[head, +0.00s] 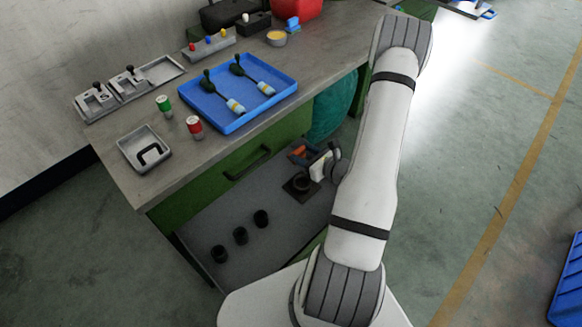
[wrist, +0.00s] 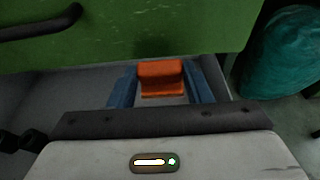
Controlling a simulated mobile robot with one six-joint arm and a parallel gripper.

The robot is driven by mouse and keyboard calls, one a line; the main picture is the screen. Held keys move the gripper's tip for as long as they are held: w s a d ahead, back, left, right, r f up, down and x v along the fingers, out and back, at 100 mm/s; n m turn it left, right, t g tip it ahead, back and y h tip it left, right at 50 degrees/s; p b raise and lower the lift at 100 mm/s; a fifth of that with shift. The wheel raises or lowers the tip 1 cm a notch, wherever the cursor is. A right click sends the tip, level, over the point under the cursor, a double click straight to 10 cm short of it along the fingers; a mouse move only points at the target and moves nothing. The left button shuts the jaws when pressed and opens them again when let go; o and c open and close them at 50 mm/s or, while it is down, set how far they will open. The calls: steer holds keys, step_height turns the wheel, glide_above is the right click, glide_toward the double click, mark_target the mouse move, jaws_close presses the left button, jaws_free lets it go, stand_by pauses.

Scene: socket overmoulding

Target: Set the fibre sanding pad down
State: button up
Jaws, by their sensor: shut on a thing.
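The fibre sanding pad, an orange-brown block (head: 298,151), is in front of the green bench drawer, above the grey lower surface (head: 213,215). In the wrist view the pad (wrist: 161,78) sits between the two blue fingers of my gripper (wrist: 162,90). My gripper (head: 302,155) is shut on it in the head view too. The pad's underside is hidden, and I cannot tell whether it touches the lower surface.
Several black cups stand on the lower surface, such as one (head: 240,235) at its left. The green drawer front (wrist: 130,30) with a dark handle is close ahead. A teal bag (wrist: 280,65) hangs at right. A blue tray (head: 215,117) with two tools lies on the bench.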

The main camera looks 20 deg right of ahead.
steer(key=w+f, duration=0.1)
steer(key=f, duration=0.2)
steer(key=w+a+f+b, duration=0.1)
steer(key=w+f, duration=0.1)
steer(key=f, duration=0.2)
steer(key=w+f, duration=0.1)
steer(key=f, duration=0.2)
steer(key=shift+w+a+f, duration=0.2)
steer(key=shift+a+f, duration=0.05)
steer(key=shift+a, duration=0.05)
steer(key=shift+w+r+g, duration=0.15)
steer(key=shift+w+g, duration=0.1)
steer(key=shift+g, duration=0.05)
steer(key=shift+w+a+r+g+h+p, duration=0.15)
steer(key=shift+w+g+h+p, duration=0.1)
steer(key=shift+g, duration=0.3)
steer(key=shift+w+a+g+h+p, duration=0.15)
steer(key=shift+w+g+h+p, duration=0.1)
steer(key=shift+g, duration=0.3)
steer(key=shift+f+g, duration=0.3)
steer(key=shift+f, duration=1.3)
steer(key=shift+f+b, duration=0.15)
steer(key=shift+b, duration=0.2)
steer(key=o, duration=1.1)
steer(key=shift+c, duration=0.2)
